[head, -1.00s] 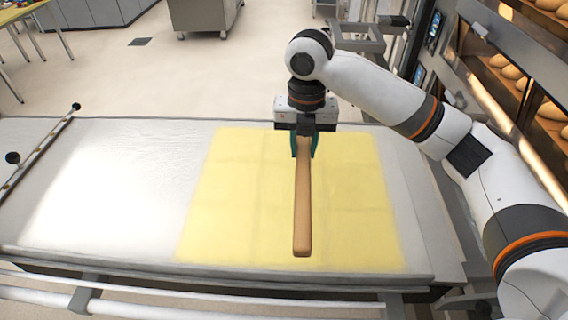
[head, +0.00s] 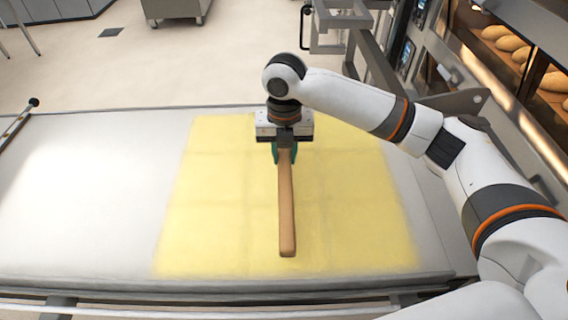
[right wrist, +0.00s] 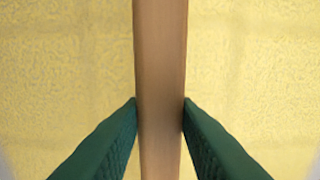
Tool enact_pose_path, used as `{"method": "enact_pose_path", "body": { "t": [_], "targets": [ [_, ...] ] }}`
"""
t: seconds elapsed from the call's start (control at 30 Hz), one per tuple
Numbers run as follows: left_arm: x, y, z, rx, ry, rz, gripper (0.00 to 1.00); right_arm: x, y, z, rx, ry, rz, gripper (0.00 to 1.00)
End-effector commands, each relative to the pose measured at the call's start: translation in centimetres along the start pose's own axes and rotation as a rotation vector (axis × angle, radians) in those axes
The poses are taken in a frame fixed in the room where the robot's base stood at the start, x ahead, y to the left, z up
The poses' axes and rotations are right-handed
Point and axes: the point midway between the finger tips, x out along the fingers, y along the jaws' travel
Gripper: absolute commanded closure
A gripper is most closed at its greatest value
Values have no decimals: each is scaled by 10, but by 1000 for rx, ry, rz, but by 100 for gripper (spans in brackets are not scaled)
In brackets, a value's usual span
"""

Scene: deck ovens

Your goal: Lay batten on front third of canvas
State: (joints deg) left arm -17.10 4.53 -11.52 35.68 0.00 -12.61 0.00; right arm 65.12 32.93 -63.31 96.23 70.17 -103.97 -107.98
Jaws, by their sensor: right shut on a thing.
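The batten (head: 287,215) is a long tan wooden bar. My right gripper (head: 284,158) is shut on it near its far end, and the rest points toward the near edge. In the right wrist view the green fingertips (right wrist: 160,112) press both sides of the batten (right wrist: 160,60). The yellow area (head: 215,215) on the pale table surface lies beneath the batten; it looks like the canvas marking. I cannot tell whether the batten touches the surface or hangs just above it. My left gripper is not in view.
The pale loader surface (head: 80,200) is bare left of the yellow area. A dark-knobbed bar (head: 18,124) lies at its left edge. A rail (head: 200,312) runs along the near side. Ovens with loaves (head: 510,48) stand at the right.

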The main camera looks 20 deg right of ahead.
Motion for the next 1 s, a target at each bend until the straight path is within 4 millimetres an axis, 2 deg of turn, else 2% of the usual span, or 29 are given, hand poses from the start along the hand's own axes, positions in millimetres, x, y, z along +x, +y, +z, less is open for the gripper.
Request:
{"method": "enact_pose_path", "body": {
  "t": [0.17,0.4,0.7,0.73,0.8,0.87,1.0],
  "targets": [
    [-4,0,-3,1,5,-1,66,13,0,0,0,-2,1,100],
    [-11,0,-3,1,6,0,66,42,0,0,0,0,0,100],
    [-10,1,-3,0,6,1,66,45,0,0,0,1,-1,100],
    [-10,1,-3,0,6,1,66,46,0,0,0,0,0,71],
    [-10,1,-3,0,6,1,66,46,0,0,-1,0,0,60],
    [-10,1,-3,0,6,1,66,45,0,0,-1,0,0,51],
    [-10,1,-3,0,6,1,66,45,0,0,-1,1,0,51]
  ]
}}
